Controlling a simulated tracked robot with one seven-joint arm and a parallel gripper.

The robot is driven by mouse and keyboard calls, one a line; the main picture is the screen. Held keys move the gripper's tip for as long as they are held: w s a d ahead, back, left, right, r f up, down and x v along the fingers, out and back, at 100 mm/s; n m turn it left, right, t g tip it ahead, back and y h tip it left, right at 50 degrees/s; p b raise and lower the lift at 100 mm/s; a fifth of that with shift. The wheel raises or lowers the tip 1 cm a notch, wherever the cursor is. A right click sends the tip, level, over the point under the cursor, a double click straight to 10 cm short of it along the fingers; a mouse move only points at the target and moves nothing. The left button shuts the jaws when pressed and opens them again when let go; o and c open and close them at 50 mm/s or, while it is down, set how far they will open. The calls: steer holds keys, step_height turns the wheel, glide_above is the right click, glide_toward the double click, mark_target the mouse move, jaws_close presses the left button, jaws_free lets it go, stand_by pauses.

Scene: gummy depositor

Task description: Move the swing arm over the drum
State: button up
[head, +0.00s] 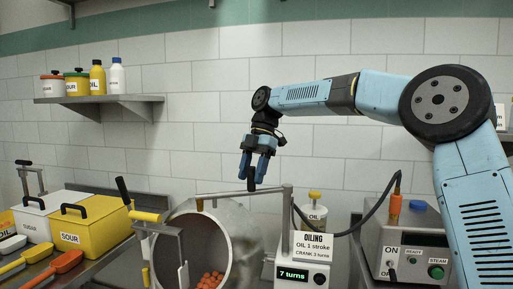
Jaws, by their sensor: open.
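The metal drum (185,233) lies tilted with its round mouth facing forward, and orange gummies (210,281) rest in its bottom. A thin grey swing arm (230,193) runs level from an upright post on the right to a spot over the drum's upper rim. My gripper (256,180) points down just above the right part of this swing arm. Its blue fingers are apart. A dark piece shows between or at the fingertips; I cannot tell if it is a fingertip or a knob, nor whether the fingers touch the arm.
An oiling box (303,270) reading "7 turns" stands right of the drum, with an oil jar (315,214) behind. A steam control box (408,247) is farther right. A yellow sour bin (88,232) and scoops (58,268) are left. A wall shelf (100,99) holds containers.

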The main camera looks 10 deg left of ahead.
steer(key=v, duration=1.1)
steer(key=shift+w, duration=0.1)
steer(key=s+d+f+m+t+h, duration=0.1)
steer(key=s+d+f+m+t, duration=0.2)
steer(key=s+d+m, duration=0.75)
steer(key=s+d+f+m+t+h, duration=0.15)
steer(key=s+d+m+t, duration=0.3)
steer(key=d+m, duration=0.6)
steer(key=s+d+f+m+t, duration=0.1)
steer(key=s+d+f+m, duration=0.3)
steer(key=d, duration=0.5)
steer(key=s+d+f+m+t, duration=0.1)
steer(key=s+d+f+m, duration=0.4)
steer(key=s+d+f, duration=0.4)
steer(key=shift+s+d+m, duration=0.3)
steer(key=shift+s+d, duration=0.15)
steer(key=shift+s, duration=0.45)
